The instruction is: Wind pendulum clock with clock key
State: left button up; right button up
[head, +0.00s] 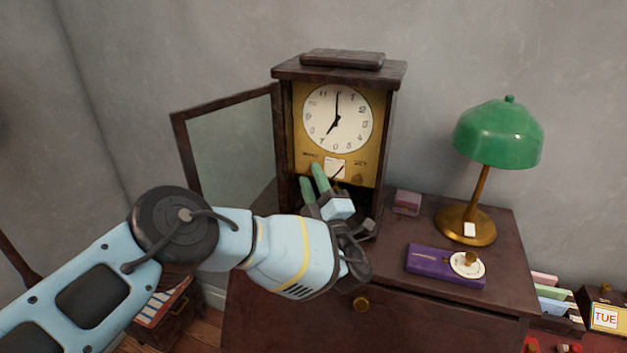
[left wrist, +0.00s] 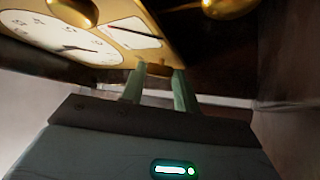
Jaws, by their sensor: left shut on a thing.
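The pendulum clock (head: 288,75) stands on the cabinet in a dark wooden case. Its glass door (head: 230,150) is swung open to the left. The white dial (head: 338,118) shows about seven o'clock above a gold panel with a small white card (head: 335,166). My left gripper (head: 311,174) reaches into the opening, its green fingertips at the lower left of the gold panel. In the left wrist view the fingers close on a small brass piece, seemingly the clock key (left wrist: 155,68), right at the panel. Whether it sits in a hole is hidden. My right gripper is out of view.
A green lamp (head: 497,135) stands on the cabinet (head: 400,305) to the right. A purple box with a round white dial (head: 440,266) and a small dark pink box (head: 407,201) lie nearby.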

pick_arm(q)
jog(key=shift+m+t+h, duration=0.3)
jog(key=shift+m+t, duration=0.2)
jog(key=shift+m, duration=0.1)
jog(key=shift+a, duration=0.1)
jog(key=o, duration=0.7)
jog(key=shift+f, duration=0.15)
